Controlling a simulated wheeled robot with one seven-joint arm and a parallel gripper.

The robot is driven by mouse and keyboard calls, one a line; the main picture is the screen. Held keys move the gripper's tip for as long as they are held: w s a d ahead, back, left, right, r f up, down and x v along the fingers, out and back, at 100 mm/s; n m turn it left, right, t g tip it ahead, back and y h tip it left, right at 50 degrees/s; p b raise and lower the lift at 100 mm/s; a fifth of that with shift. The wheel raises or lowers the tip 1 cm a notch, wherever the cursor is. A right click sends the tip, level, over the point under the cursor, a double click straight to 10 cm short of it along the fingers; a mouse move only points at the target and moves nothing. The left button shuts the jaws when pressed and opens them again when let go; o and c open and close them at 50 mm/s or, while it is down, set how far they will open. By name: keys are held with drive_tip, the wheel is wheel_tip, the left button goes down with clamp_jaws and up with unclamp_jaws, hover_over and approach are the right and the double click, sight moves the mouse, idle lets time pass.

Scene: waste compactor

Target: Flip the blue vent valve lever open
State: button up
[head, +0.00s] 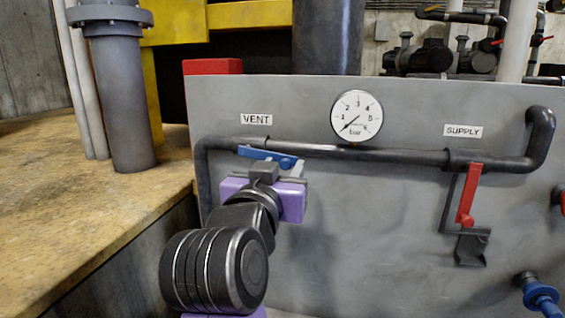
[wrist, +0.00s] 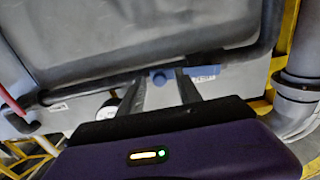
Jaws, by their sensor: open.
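The blue vent valve lever (head: 262,154) lies nearly level along the dark pipe, below the VENT label (head: 256,119). Its handle reaches left from the pivot at its right end. In the wrist view a blue part of the valve (wrist: 158,78) shows between the fingers. My gripper (head: 277,167) is open in front of and just below the lever; its purple body hides part of the panel behind. In the wrist view my gripper (wrist: 160,84) has its two dark fingers spread on either side of the blue part. I cannot tell whether a finger touches it.
A pressure gauge (head: 357,117) sits above the pipe, right of the vent valve. A red supply lever (head: 468,195) hangs down further right. A blue-handled fitting (head: 540,294) sticks out at lower right. The grey panel (head: 370,240) between is clear.

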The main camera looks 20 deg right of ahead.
drive_tip(key=shift+w+d, duration=0.2)
drive_tip(key=shift+w, duration=0.05)
clamp_jaws()
idle(1.4)
